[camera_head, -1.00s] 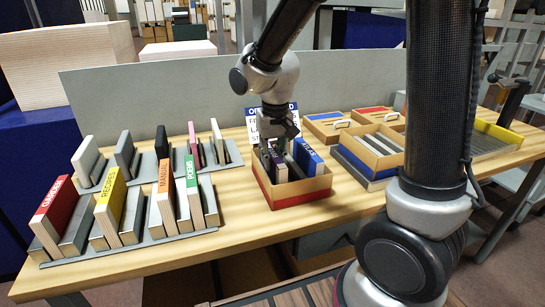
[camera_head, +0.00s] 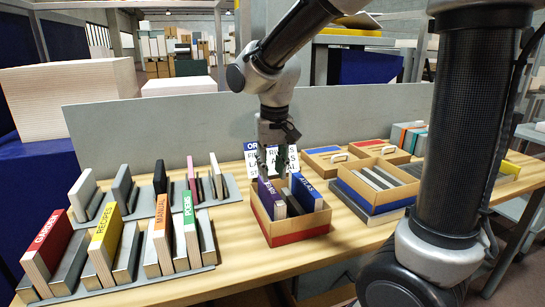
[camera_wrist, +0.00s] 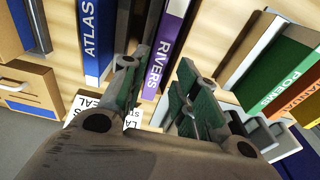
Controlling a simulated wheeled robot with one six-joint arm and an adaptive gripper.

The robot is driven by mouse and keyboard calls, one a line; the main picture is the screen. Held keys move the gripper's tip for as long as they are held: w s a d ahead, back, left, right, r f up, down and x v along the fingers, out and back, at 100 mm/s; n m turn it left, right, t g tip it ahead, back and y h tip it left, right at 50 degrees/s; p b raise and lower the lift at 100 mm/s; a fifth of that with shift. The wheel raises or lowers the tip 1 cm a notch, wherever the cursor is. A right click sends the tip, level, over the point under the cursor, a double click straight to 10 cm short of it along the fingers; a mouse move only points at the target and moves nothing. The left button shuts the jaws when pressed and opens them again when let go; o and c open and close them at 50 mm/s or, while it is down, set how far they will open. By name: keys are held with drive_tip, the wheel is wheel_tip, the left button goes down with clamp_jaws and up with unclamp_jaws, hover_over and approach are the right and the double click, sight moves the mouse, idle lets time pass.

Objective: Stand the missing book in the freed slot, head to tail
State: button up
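The purple RIVERS book (camera_head: 272,199) stands, slightly tilted, in the left part of a wooden box (camera_head: 303,222) with a red lower band. The blue ATLAS book (camera_head: 308,192) leans in the right part, with grey slabs between them. My gripper (camera_head: 274,165) is above the box, over the purple book. In the wrist view, my gripper (camera_wrist: 160,90) has its fingers spread, and the RIVERS spine (camera_wrist: 167,45) shows between and beyond them with a gap on the finger sides. The ATLAS spine (camera_wrist: 92,42) is left of the fingers. The book bottoms are hidden by the box walls.
At left, grey racks (camera_head: 128,290) hold several books, including GARDEN (camera_head: 47,245), RECIPES (camera_head: 106,237), MANUAL (camera_head: 162,232) and POEMS (camera_head: 189,219). A partly hidden order sign (camera_head: 284,158) stands behind the box. Lidded boxes (camera_head: 330,158) and a slotted tray (camera_head: 375,180) are at right.

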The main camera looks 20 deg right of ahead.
drive_tip(key=s+d+r+t, duration=0.1)
drive_tip(key=s+d+r, duration=0.6)
drive_tip(key=d, duration=0.1)
drive_tip(key=s+d+f+t, duration=0.1)
drive_tip(key=s+d+t, duration=0.1)
drive_tip(key=s+d, duration=0.5)
drive_tip(key=s, duration=0.4)
drive_tip(key=shift+a+f, duration=0.1)
drive_tip(key=shift+a, duration=0.05)
